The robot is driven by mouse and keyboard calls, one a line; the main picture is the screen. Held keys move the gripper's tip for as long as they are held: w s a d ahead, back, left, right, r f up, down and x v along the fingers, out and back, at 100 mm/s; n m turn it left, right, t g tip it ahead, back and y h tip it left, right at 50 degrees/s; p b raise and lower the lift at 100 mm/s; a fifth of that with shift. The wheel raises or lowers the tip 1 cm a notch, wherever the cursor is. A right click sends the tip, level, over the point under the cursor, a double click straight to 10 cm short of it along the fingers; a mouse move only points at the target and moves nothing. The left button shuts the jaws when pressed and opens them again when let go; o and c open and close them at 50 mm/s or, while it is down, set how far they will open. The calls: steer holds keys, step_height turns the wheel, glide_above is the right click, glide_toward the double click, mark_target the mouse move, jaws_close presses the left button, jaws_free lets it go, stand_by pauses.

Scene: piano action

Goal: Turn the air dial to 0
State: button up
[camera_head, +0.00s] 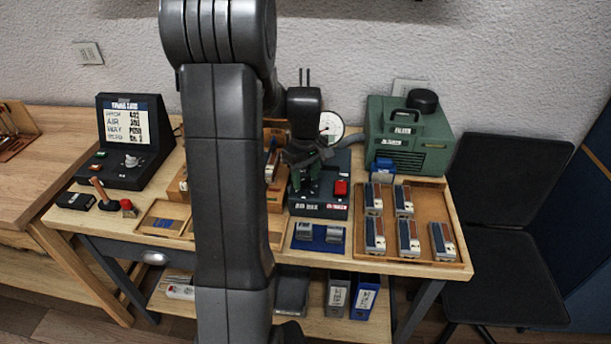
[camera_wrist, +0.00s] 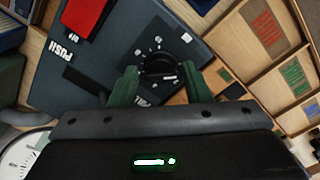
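The air dial (camera_wrist: 158,62) is a round black knob on a dark box (camera_wrist: 100,50), with small white marks around it. A pale mark shows near the knob's lower right edge, but I cannot read the setting. My gripper (camera_wrist: 159,72) has two green fingers, one on each side of the knob, apart, with narrow gaps seeming to remain. In the head view my gripper (camera_head: 306,184) is low over the dark box (camera_head: 318,209), and it hides the dial. A red push button (camera_head: 341,188) is on the box; it also shows in the wrist view (camera_wrist: 84,18).
A round white gauge (camera_head: 332,125) stands behind the box. A tray (camera_head: 457,264) with several small blocks lies to the right, beside a green machine (camera_head: 408,140). A blue pad (camera_head: 318,246) with metal parts lies in front. A black console (camera_head: 125,165) stands left.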

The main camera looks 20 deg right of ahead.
mark_target(306, 178)
steer(key=shift+o, duration=0.6)
step_height(306, 178, up, 14)
steer(key=shift+f, duration=0.15)
stand_by(0.4)
step_height(306, 178, down, 14)
steer(key=shift+r, duration=0.1)
stand_by(0.4)
